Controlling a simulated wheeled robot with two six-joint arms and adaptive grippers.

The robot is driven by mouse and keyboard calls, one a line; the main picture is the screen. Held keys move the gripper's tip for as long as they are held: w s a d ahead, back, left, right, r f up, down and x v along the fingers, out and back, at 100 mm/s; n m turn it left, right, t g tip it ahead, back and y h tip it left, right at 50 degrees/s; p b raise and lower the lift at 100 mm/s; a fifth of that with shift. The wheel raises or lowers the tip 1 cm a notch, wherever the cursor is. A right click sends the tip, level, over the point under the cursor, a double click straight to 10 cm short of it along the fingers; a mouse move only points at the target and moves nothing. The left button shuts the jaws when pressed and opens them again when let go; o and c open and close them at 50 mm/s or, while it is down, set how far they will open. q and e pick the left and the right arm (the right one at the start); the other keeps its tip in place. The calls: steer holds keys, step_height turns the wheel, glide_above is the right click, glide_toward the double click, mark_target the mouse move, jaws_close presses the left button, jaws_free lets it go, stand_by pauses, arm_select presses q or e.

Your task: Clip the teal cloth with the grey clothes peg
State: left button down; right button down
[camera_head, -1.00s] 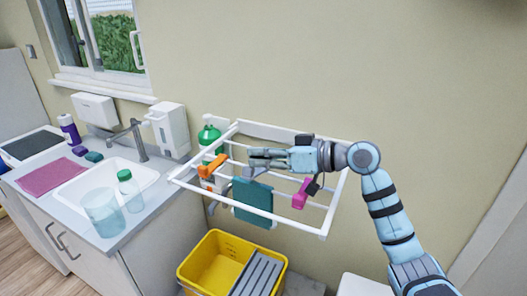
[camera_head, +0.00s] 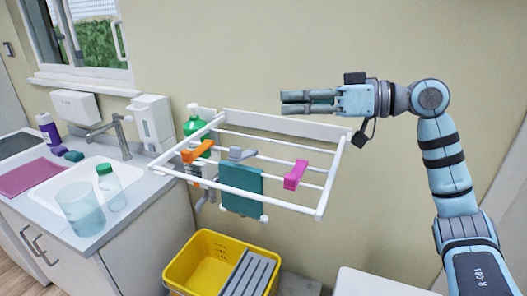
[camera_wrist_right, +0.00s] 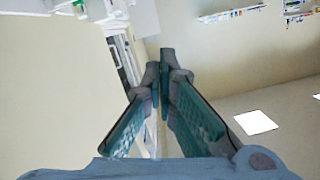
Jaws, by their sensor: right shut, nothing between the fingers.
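The teal cloth (camera_head: 240,190) hangs over a rail of the white wall rack. The grey clothes peg (camera_head: 242,154) sits at the cloth's top edge on the rack, with its handle end pointing up and to the right. I cannot tell how deeply its jaws bite the cloth. My right gripper (camera_head: 283,103) is above and to the right of the peg, well clear of the rack, shut and empty. In the right wrist view its fingertips (camera_wrist_right: 165,62) meet with nothing between them. My left gripper is not in view.
The white rack (camera_head: 330,185) also carries an orange peg (camera_head: 198,151) and a pink peg (camera_head: 296,174). A yellow bucket (camera_head: 185,278) is below. The sink counter is at left. The wall space around my gripper is clear.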

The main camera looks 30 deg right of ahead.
steer(key=shift+m+g+h, duration=0.3)
steer(key=w+a+f+p, duration=0.1)
steer(key=w+a+f, duration=0.2)
steer(key=w+a+f+p, duration=0.2)
steer(key=w+a+f, duration=0.1)
steer(key=a, duration=0.1)
steer(key=shift+w+a+f, duration=0.15)
steer(key=shift+w+f, duration=0.2)
steer(key=shift+s+f, duration=0.35)
steer(key=shift+f, duration=0.1)
